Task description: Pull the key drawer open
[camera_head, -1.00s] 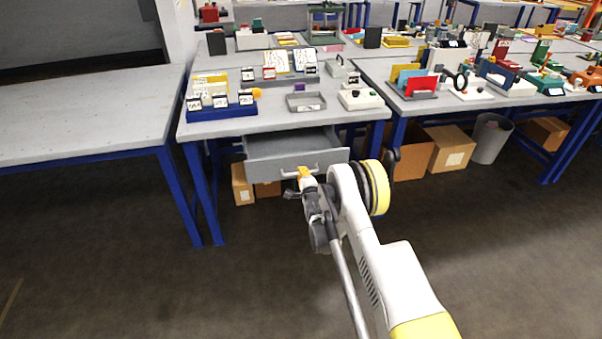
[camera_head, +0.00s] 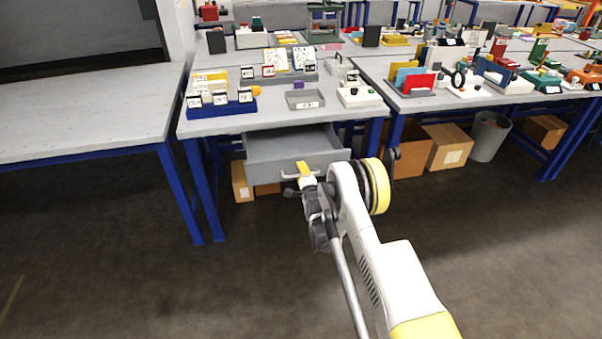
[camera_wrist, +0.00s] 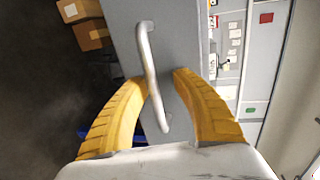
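The grey key drawer (camera_head: 275,147) under the middle table is pulled partly out, and its inside shows from above. Its front with the bar handle (camera_head: 289,177) faces me. My gripper (camera_head: 304,171) is at this handle. In the wrist view, the handle (camera_wrist: 148,50) runs between my two yellow fingers (camera_wrist: 161,78). The fingers are apart, with a clear gap on the handle's right side. The left fingertip is close to the bar; I cannot tell whether it touches.
The table (camera_head: 270,117) above the drawer holds a blue card rack (camera_head: 222,110), a grey tray (camera_head: 305,99) and a white box with a knob (camera_head: 359,97). Cardboard boxes (camera_head: 242,182) stand beneath it. The floor before the drawer is clear except for my arm.

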